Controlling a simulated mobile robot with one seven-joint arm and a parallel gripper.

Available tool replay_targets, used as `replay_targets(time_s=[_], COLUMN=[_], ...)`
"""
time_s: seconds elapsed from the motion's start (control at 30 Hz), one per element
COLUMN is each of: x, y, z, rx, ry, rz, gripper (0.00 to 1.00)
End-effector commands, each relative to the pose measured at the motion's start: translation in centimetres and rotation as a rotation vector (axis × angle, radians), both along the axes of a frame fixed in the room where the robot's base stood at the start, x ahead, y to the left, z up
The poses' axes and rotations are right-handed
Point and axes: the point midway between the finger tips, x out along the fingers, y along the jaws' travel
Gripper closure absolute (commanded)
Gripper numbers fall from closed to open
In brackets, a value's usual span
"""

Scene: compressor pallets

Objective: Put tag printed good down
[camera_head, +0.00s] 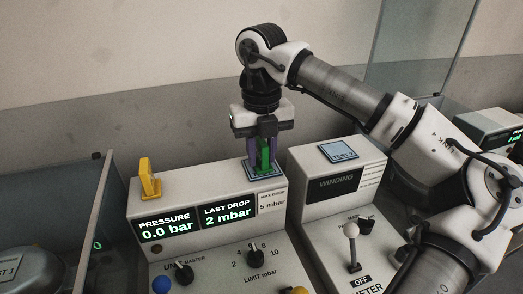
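My gripper (263,160) points straight down over the back right of the pressure tester's top. Its fingers are on either side of a green tag (264,157) and appear shut on it. The tag is upright, and any print on it is not readable. Directly below is a blue-edged square pad (250,172) on the tester's top. The tag's lower end is at or just above this pad; I cannot tell whether they touch.
A yellow tag (149,180) stands at the left of the pressure tester (190,250), whose displays read 0.0 bar and 2 mbar. The winding tester (325,205) at right carries another pad (339,152). Glass panels (103,215) and a grey compressor (28,272) are at left.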

Motion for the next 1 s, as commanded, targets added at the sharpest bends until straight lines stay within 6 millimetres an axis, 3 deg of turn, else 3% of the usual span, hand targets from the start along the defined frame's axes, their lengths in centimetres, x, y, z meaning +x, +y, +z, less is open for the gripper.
replay_targets(time_s=[0.47,1.0], x=[0.0,0.0], y=[0.0,0.0], z=[0.9,11.2], rx=[-0.001,-0.002], ry=[-0.001,-0.002], rz=[-0.001,-0.001], gripper=[0.64,0.64])
